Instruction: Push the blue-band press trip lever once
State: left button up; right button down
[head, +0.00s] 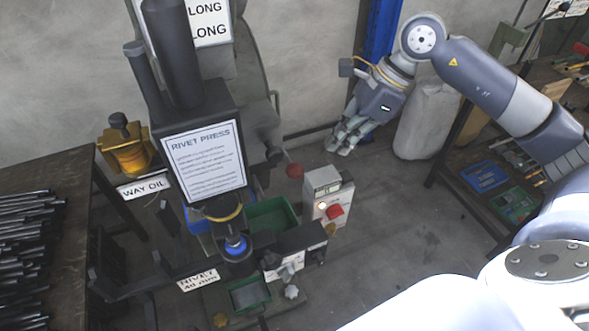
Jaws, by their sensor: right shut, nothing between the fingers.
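The rivet press (190,120) stands at centre left, with a white "RIVET PRESS" sign (203,160) on its front. A blue band (236,246) shows low on its tool, below a yellow ring. A red ball knob (294,171) sticks out at the press's right side; it looks like the trip lever's end, but its arm is hard to make out. My right gripper (340,146) is shut and empty, pointing down, to the right of the red knob and higher in the picture, apart from it. My left gripper is out of view.
A grey control box with a red button (334,211) stands right of the press. Green bins (272,216) sit beside the tool. A bench with rods (70,200) is at left, a tool bench (470,140) at right. A white sack (428,118) stands behind my right arm.

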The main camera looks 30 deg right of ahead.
jog(key=shift+v, duration=1.2)
dwell(1.0)
